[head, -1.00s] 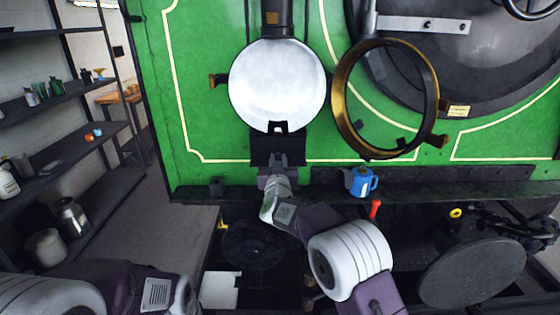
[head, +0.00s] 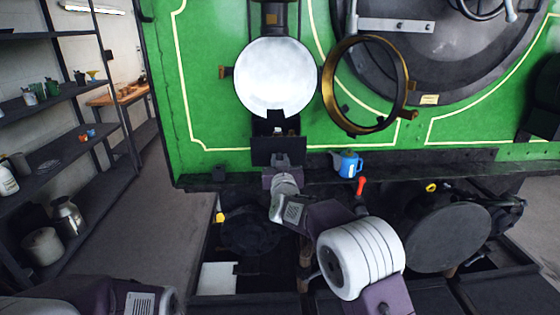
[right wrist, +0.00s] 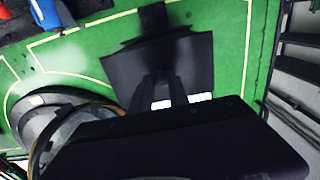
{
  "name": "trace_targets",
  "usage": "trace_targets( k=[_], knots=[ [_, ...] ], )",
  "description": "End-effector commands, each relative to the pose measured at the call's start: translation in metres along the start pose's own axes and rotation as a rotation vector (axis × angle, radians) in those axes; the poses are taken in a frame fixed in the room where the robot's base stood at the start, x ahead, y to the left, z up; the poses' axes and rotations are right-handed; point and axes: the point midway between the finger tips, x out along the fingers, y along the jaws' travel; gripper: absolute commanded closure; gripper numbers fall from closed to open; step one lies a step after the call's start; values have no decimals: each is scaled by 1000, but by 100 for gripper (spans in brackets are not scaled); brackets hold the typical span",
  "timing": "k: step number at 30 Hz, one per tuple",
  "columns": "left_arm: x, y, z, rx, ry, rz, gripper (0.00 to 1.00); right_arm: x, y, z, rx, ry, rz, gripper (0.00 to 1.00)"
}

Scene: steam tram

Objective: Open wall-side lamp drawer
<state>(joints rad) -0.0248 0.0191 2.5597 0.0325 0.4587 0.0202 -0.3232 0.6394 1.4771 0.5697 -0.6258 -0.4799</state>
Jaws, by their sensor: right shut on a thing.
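The lamp has a round white face (head: 275,78) on the green front of the tram. Its brass-rimmed ring door (head: 404,82) stands swung open to the right. The black drawer (head: 262,152) is below the lamp face, and its front stands out with a dark gap and a small pale patch above it. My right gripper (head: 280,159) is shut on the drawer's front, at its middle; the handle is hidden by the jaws. In the right wrist view the fingers (right wrist: 170,92) meet the black drawer (right wrist: 140,68). My left arm shows at the bottom left; its gripper is out of view.
A blue can (head: 348,163) stands on the dark ledge (head: 415,159) right of the drawer, with a red-handled thing (head: 362,184) nearby. A shelf rack (head: 50,168) with pots and bottles stands at the left. Open floor lies between rack and tram.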

Motion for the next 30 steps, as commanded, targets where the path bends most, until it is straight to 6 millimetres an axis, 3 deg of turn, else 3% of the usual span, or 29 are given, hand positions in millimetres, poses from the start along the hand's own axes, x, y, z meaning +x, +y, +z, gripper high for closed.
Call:
trace_targets(
  k=[2,3,4,5,16,25,30],
  knots=[
    [0,0,0,0,0,0,64,0,0,-2,0,4,1,100],
    [0,0,0,0,0,0,64,0,0,-2,1,3,1,68],
    [0,0,0,0,0,0,64,0,0,-1,1,3,1,59],
    [0,0,0,0,0,0,64,0,0,-1,1,3,1,57],
    [3,0,0,0,0,0,64,-6,0,1,1,-1,1,57],
    [16,0,2,0,0,0,64,-67,0,0,1,1,0,57],
    [18,0,2,0,0,0,64,-88,0,-2,1,2,0,57]
  ],
)
